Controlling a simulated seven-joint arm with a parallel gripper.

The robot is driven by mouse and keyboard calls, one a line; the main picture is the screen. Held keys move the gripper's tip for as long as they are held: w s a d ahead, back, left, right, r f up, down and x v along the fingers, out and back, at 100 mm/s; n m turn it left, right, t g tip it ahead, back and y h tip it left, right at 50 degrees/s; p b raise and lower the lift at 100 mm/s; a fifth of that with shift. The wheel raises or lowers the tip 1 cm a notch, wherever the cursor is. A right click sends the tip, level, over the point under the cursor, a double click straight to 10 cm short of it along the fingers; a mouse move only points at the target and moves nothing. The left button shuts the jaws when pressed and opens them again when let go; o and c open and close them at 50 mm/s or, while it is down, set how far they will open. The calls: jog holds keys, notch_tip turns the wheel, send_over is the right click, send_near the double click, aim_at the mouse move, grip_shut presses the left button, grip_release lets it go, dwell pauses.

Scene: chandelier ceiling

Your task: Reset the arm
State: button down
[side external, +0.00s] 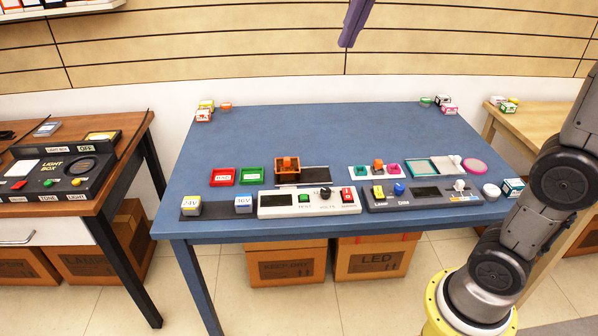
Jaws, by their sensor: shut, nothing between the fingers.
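My gripper (347,43) shows only as purple fingers at the top edge, right of the middle. It points down, shut and empty, well above the far part of the blue table (320,135). Its upper part and my wrist are out of the frame. My grey arm rises at the right edge and leaves the picture. The gripper touches nothing on the table.
Along the table's near side stand a white control panel (270,200), a dark panel (425,193), red (222,177) and green (251,176) trays, an orange holder (288,165) and labelled cubes (191,206). Small boxes sit at the far corners. The table's middle is clear.

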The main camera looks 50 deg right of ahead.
jog(key=s+a+f+n+t, duration=0.1)
jog(key=s+f, duration=0.3)
jog(key=s, duration=0.2)
jog(key=s+a+f+n, duration=0.1)
jog(key=s+f, duration=0.2)
jog(key=s, duration=0.3)
jog(key=s+f+n, duration=0.1)
jog(key=s+f, duration=0.1)
jog(key=f, duration=0.5)
jog(key=s+f+n, duration=0.2)
jog(key=s+f, duration=0.1)
jog(key=f, duration=0.3)
jog(key=shift+s+f+n, duration=0.25)
jog(key=shift+f+n, duration=0.05)
jog(key=shift+f, duration=0.05)
